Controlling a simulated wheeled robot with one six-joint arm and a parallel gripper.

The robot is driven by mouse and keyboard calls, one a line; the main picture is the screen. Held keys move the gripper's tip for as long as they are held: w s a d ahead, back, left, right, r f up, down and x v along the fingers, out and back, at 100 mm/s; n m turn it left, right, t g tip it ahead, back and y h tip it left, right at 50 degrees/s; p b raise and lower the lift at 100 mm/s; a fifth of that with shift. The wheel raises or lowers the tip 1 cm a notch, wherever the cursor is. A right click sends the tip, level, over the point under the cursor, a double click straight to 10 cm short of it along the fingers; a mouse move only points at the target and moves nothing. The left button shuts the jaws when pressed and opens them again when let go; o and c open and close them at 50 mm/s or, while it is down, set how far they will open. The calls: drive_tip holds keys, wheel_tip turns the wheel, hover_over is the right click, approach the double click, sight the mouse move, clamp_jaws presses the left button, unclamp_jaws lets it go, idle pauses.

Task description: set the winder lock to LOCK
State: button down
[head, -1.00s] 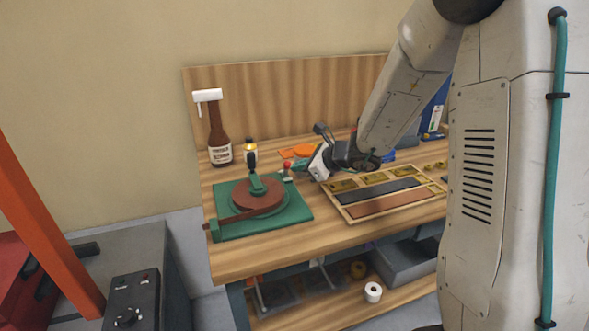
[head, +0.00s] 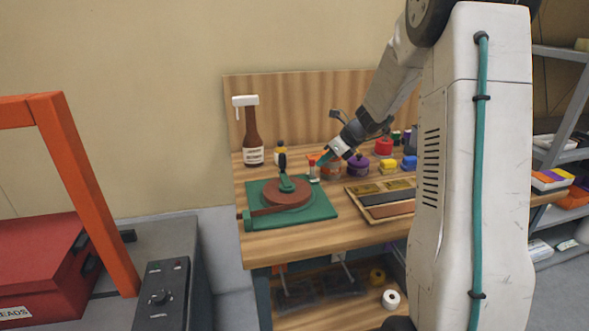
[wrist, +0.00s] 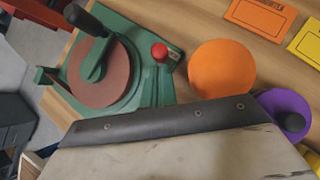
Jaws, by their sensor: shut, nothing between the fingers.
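The winder is a green base (head: 318,208) with a brown disc (head: 290,194) and a crank with a black handle (head: 283,161). A small lever with a red knob (head: 311,162), seemingly the winder lock, stands at its back right corner. In the wrist view the red knob (wrist: 159,52) sits beside the disc; its LOCK marking cannot be read. My gripper (head: 323,158) is shut and empty, just right of the red knob; whether they touch I cannot tell. Its fingertips are hidden in the wrist view.
A sorting tray (head: 352,205) lies front right. The bench front is clear.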

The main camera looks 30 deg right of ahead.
drive_tip(key=shift+w, duration=0.1)
drive_tip(key=shift+d, duration=0.25)
drive_tip(key=shift+a, duration=0.15)
drive_tip(key=shift+r, duration=0.8)
drive_tip(key=w+d+v, duration=0.1)
drive_tip(key=v, duration=1.2)
drive_tip(key=shift+d, duration=0.35)
